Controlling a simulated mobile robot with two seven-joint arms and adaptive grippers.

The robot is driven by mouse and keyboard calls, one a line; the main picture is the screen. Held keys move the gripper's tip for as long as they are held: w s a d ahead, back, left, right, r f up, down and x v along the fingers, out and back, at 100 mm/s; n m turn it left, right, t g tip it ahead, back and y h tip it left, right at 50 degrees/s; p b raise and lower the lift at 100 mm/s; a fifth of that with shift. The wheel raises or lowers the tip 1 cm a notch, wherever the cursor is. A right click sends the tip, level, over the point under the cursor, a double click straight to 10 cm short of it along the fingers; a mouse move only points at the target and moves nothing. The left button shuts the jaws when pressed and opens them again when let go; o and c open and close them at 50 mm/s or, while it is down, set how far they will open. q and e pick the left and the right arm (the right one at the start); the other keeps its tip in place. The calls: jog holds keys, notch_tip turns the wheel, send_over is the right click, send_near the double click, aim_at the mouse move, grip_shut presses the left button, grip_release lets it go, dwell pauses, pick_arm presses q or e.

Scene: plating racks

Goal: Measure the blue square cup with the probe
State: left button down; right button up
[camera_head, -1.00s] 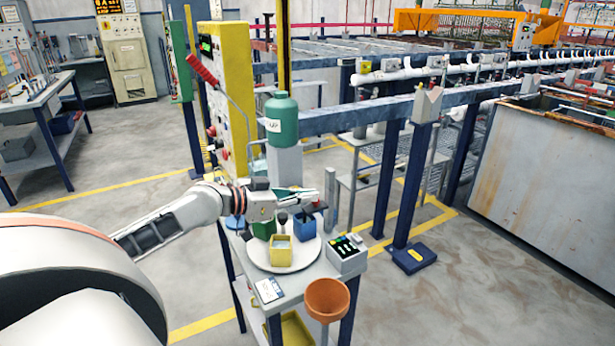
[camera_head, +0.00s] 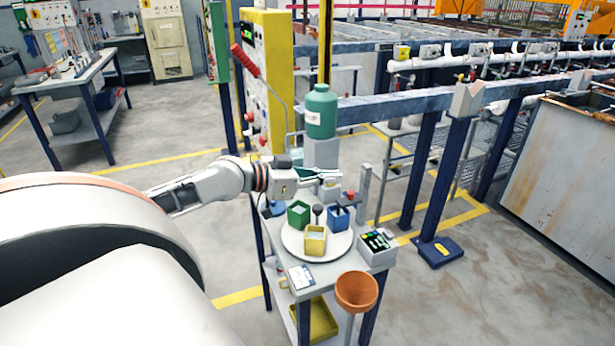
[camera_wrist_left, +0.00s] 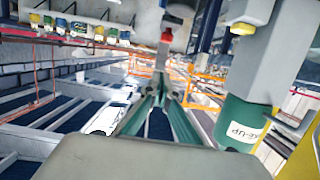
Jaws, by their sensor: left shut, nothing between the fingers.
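The blue square cup (camera_head: 338,219) stands upright at the back right of a white round plate (camera_head: 292,243) on a small bench. A small dark object shows at its top; I cannot tell if it is inside or behind. A dark rod with a round knob (camera_head: 318,210) stands between the cups; I cannot tell whether it is the probe. My left gripper (camera_head: 332,180) is shut and empty, above and behind the cups, near the green bottle. In the left wrist view its fingers (camera_wrist_left: 163,85) meet, with a red-topped part (camera_wrist_left: 167,40) beyond them.
A green cup (camera_head: 298,214) and a yellow cup (camera_head: 315,241) share the plate. A box with buttons (camera_head: 377,248) stands right of it, an orange funnel (camera_head: 357,291) in front. The green bottle (camera_head: 321,112) and a grey post (camera_head: 363,187) rise behind.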

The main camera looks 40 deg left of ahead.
pick_arm(q)
jog(key=v, duration=0.6)
jog(key=shift+b, duration=0.35)
pick_arm(e)
jog(key=shift+w+a+r+y, duration=0.3)
jog(key=shift+w+a+r, duration=0.1)
jog(key=shift+a+r, duration=0.15)
pick_arm(q)
jog(key=shift+s, duration=0.1)
jog(key=shift+r, duration=0.1)
pick_arm(e)
jog(key=shift+d+f, duration=0.1)
jog(key=shift+f, duration=0.05)
dwell(0.3)
